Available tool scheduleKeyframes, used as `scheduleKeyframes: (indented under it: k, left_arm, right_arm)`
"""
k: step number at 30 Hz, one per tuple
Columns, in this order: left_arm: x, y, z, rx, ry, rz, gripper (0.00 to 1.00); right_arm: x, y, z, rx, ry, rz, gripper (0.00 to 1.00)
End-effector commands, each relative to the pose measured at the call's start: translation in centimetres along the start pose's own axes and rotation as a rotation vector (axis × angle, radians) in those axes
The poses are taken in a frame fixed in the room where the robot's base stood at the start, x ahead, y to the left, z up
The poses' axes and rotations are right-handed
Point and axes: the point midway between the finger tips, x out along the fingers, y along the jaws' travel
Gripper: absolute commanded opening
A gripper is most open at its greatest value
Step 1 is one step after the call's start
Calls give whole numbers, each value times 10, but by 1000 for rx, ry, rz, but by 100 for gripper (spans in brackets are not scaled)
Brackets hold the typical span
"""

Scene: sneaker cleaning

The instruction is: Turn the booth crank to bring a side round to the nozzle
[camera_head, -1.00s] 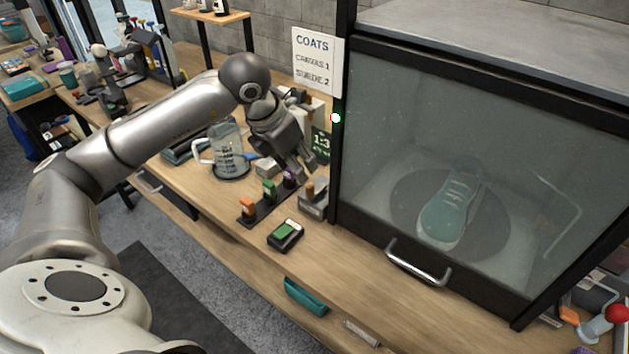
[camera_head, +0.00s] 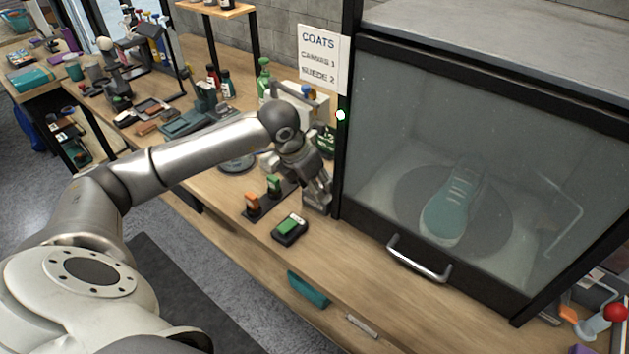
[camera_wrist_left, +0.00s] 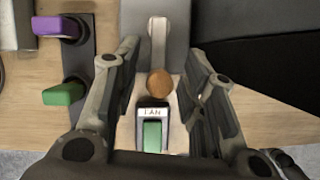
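The booth (camera_head: 400,200) stands at the right with its glass front down. Inside, a teal sneaker (camera_head: 447,208) lies on a dark round turntable (camera_head: 408,195). A crank with a pale arm (camera_wrist_left: 157,45) and a round wooden knob (camera_wrist_left: 160,83) is on a grey housing (camera_wrist_left: 178,20) beside the booth's left post. My left gripper (camera_head: 318,203) points down over it. In the left wrist view its open fingers (camera_wrist_left: 160,68) stand on both sides of the crank arm and knob, with gaps showing. In the head view the gripper mostly hides the crank. My right gripper is out of view.
A green switch labelled FAN (camera_head: 290,228) sits just in front. A dark rack (camera_head: 268,198) with orange, green and purple pieces is to the left; the purple piece (camera_wrist_left: 57,26) shows in the wrist view. A red-knobbed lever (camera_head: 614,312) is at far right.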

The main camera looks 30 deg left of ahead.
Motion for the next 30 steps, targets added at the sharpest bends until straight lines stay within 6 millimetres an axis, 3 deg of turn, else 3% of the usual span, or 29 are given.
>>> scheduleKeyframes:
  k: [1, 8, 20, 30]
  left_arm:
    - [0, 0, 0, 0, 0, 0, 29]
    - [0, 0, 0, 0, 0, 0, 0]
    - [1, 4, -1, 57, 0, -24, 0]
    - [2, 17, 0, 289, -6, -118, 0]
  right_arm:
    - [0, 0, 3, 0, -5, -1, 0]
    - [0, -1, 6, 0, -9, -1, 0]
    - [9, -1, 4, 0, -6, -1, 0]
    - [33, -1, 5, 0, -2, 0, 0]
